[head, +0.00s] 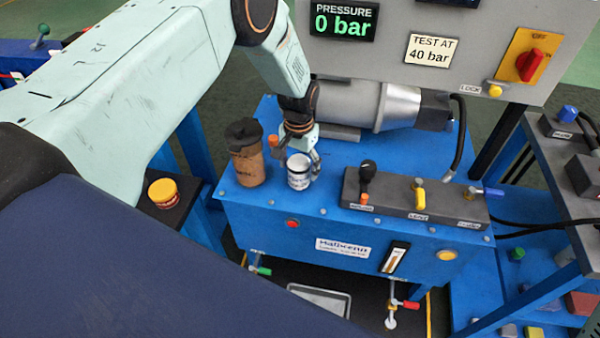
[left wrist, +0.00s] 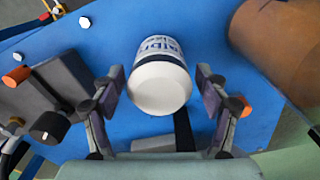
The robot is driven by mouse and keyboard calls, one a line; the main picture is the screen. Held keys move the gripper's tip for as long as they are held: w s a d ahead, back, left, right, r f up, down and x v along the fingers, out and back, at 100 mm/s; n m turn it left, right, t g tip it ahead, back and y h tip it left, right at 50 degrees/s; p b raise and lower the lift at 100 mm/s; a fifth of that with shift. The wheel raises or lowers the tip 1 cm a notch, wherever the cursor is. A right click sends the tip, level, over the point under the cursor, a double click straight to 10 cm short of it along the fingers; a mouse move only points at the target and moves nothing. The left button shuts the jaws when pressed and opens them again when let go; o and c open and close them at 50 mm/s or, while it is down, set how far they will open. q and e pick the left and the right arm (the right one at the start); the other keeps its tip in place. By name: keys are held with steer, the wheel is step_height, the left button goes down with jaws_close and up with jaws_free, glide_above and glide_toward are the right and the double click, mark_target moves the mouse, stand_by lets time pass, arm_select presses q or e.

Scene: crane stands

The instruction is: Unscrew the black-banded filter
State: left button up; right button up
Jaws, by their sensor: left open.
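A small white filter (head: 299,172) with a dark band near its top stands upright on the blue power unit (head: 330,215). In the left wrist view, the white filter (left wrist: 161,78) shows dark lettering and a plain pale end towards the camera. My left gripper (head: 297,150) is open, pointing down at the filter from above and behind. In the left wrist view its fingers (left wrist: 160,92) spread to either side of the filter, with gaps visible on both sides. Whether they reach down past its top is unclear. My right gripper is not in view.
A brown canister with a black cap (head: 248,165) stands close left of the filter. A valve block with levers (head: 415,198) lies to the right, and a grey motor (head: 350,105) behind. The pressure display (head: 343,20) reads 0 bar.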

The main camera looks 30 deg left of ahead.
arm_select(q)
steer(key=m, duration=0.4)
steer(key=shift+m+b, duration=0.3)
steer(key=shift+b, duration=0.1)
steer(key=m, duration=0.5)
steer(key=shift+b, duration=0.4)
steer(key=m, duration=0.5)
steer(key=shift+m+b, duration=0.3)
steer(key=shift+b, duration=0.05)
steer(key=m, duration=0.5)
steer(key=shift+b, duration=0.3)
steer(key=shift+c, duration=0.2)
steer(key=c, duration=1.3)
steer(key=shift+o, duration=0.2)
steer(key=shift+r, duration=0.1)
